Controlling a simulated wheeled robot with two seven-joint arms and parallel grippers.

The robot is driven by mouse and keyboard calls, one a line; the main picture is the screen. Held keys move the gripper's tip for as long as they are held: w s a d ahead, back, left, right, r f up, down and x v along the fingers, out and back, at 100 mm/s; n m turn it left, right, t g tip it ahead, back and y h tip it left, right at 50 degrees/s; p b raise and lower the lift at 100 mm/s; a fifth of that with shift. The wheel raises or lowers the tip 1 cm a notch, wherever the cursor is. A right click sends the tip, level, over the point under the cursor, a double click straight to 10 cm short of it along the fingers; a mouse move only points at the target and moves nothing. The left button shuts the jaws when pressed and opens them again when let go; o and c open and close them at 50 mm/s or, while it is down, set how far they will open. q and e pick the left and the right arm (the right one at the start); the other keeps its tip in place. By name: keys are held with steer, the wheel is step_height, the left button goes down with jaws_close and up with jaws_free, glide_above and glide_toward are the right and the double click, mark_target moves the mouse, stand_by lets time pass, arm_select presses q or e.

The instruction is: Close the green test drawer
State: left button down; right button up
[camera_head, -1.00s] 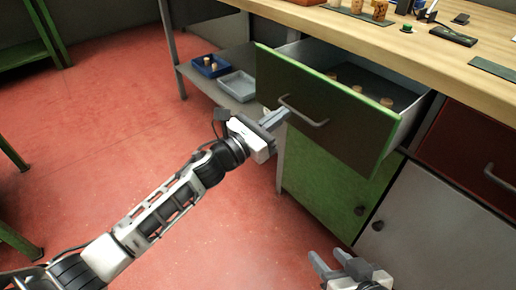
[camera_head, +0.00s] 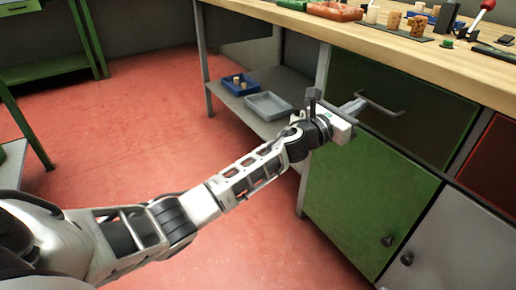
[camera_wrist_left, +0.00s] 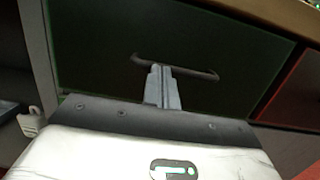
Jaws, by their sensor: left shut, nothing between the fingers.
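The green drawer's dark front (camera_head: 400,88) sits under the wooden worktop and looks flush with the cabinet; its inside is hidden. Its bar handle (camera_head: 382,104) shows on the front, and also in the left wrist view (camera_wrist_left: 190,70). My left gripper (camera_head: 357,106) is shut and empty, its fingertips pointing at the drawer front by the handle. My right gripper is out of view.
A green cabinet door (camera_head: 362,190) lies below the drawer, with a red drawer (camera_head: 485,160) to the right. A shelf at left holds a blue tray (camera_head: 240,86) and a grey tray (camera_head: 268,106). Corks and a red tray (camera_head: 335,11) stand on the worktop (camera_head: 420,50). Red floor is open at left.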

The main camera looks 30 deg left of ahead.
arm_select(q)
steer(key=shift+w+d+r, duration=0.15)
steer(key=shift+r, duration=0.2)
